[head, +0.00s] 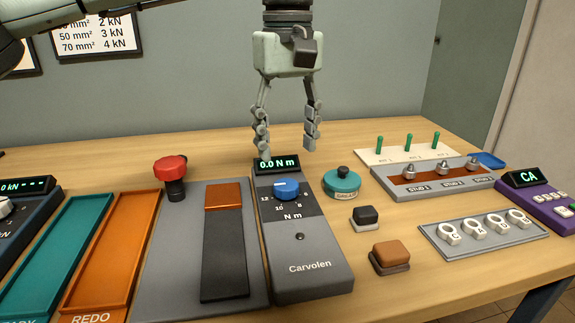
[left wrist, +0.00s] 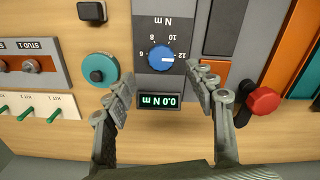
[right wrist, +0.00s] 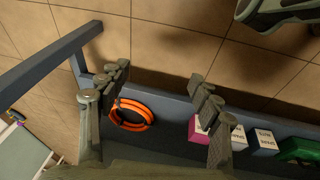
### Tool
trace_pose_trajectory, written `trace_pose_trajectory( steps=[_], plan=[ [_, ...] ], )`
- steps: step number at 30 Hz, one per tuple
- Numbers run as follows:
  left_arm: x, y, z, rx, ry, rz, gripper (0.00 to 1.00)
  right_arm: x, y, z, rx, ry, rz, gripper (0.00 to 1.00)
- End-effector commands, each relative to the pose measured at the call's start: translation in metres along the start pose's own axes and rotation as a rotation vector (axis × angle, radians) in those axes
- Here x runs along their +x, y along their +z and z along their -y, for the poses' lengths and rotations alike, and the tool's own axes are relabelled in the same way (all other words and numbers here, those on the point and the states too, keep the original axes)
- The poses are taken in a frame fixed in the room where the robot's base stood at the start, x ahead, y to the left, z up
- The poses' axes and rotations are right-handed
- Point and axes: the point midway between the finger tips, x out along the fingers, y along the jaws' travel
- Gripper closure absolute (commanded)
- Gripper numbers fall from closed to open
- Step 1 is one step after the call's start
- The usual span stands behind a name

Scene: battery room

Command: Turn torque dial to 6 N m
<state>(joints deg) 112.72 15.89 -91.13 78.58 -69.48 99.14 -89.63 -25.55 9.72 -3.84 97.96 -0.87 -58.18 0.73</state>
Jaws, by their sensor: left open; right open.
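The torque dial (head: 287,189) is a blue knob on the grey Carvolen unit (head: 308,275), with marks including 6, 8, 10 and 12 around it. The unit's display (head: 277,164) reads 0.0 N m. The dial also shows in the left wrist view (left wrist: 162,59), where its white pointer line lies toward the 12 side. My left gripper (head: 287,146) is open and empty, pointing down above the display end of the unit, apart from the dial. My right gripper (right wrist: 158,103) is open and empty over a low shelf, away from the table top.
A red knob (head: 171,172) stands left of the unit, beside a black and orange pedal plate (head: 225,240). A teal round tin (head: 342,184) and two small blocks are close on the right. Orange (head: 112,260) and teal trays lie left. The shelf holds an orange coil (right wrist: 131,115) and small boxes.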

Motion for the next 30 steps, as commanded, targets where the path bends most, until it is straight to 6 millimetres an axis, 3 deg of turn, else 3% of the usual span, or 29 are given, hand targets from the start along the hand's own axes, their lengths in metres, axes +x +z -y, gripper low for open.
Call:
trace_pose_trajectory(
  steps=[5,12,24,30],
  plan=[
    [0.028,0.0,0.001,0.0,-0.003,0.002,0.44,0.005,0.019,0.002,-0.003,-0.002,0.034,0.36],
    [0.061,0.0,0.001,0.0,-0.001,0.002,0.44,0.011,0.022,0.003,-0.011,-0.001,0.03,0.36],
    [0.071,0.0,0.0,-0.001,0.0,0.001,0.44,0.015,0.02,0.003,-0.017,0.0,0.029,0.36],
    [0.071,0.0,0.0,-0.001,0.0,0.001,0.69,0.014,0.019,0.002,-0.016,0.001,0.028,0.36]
  ],
)
